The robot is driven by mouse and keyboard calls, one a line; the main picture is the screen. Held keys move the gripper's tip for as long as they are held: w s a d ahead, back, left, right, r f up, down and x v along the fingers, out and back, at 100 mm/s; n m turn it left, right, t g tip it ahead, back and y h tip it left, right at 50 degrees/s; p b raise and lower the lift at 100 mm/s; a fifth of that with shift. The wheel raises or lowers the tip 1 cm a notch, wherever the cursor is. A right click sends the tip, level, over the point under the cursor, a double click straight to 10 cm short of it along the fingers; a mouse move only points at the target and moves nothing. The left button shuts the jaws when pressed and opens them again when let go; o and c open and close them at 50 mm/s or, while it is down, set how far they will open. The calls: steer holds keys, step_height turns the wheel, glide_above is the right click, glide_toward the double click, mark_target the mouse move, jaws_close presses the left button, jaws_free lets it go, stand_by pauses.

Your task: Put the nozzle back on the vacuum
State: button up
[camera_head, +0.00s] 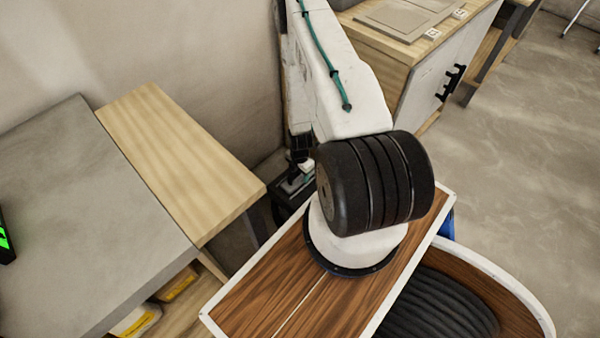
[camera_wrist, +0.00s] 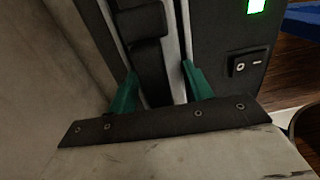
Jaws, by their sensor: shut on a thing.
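In the wrist view my gripper (camera_wrist: 159,70) has a green finger on each side of a narrow black part, which I take to be the nozzle (camera_wrist: 152,78). It is shut on this part. A thicker black block shows at its far end, with pale grey strips alongside. The vacuum (camera_wrist: 222,78) appears as a dark body right beside the fingers, with a rocker switch and a lit green display. In the head view the vacuum is a small dark box (camera_head: 283,203) low by the wall, mostly hidden behind my arm. I cannot tell whether the nozzle touches its seat.
A wooden bench (camera_head: 165,150) and a grey slab (camera_head: 75,215) stand at the left in the head view. A wooden cabinet (camera_head: 425,95) with flat tiles stands at the back right. The wall (camera_wrist: 35,75) is close at the left in the wrist view. Open floor (camera_head: 520,170) lies right.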

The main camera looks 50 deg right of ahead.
steer(key=shift+f, duration=0.15)
steer(key=o, duration=1)
step_height(320, 180, up, 12)
steer(key=w+a+r+m, duration=0.2)
steer(key=r, duration=0.7)
steer(key=w+a+r+m, duration=0.2)
steer(key=w+r, duration=0.1)
steer(key=r, duration=0.5)
steer(key=w+a+r+m, duration=0.2)
steer(key=r, duration=0.7)
steer(key=s+a+r+m, duration=0.2)
steer(key=a+r, duration=0.2)
steer(key=r, duration=0.4)
steer(key=s+a+r+m, duration=0.2)
steer(key=a+r, duration=0.2)
steer(key=r, duration=0.3)
steer(key=s+a+r+m, duration=0.2)
steer(key=s+a+r, duration=0.1)
steer(key=s, duration=0.3)
steer(key=s+a+r+m, duration=0.3)
steer(key=s+a+r, duration=0.1)
steer(key=s+r, duration=0.2)
steer(key=s+a+r+m+t, duration=0.1)
steer(key=s+a+r+m, duration=0.1)
steer(key=s+r, duration=0.3)
steer(key=shift+s+a, duration=0.8)
steer(key=shift+s, duration=0.05)
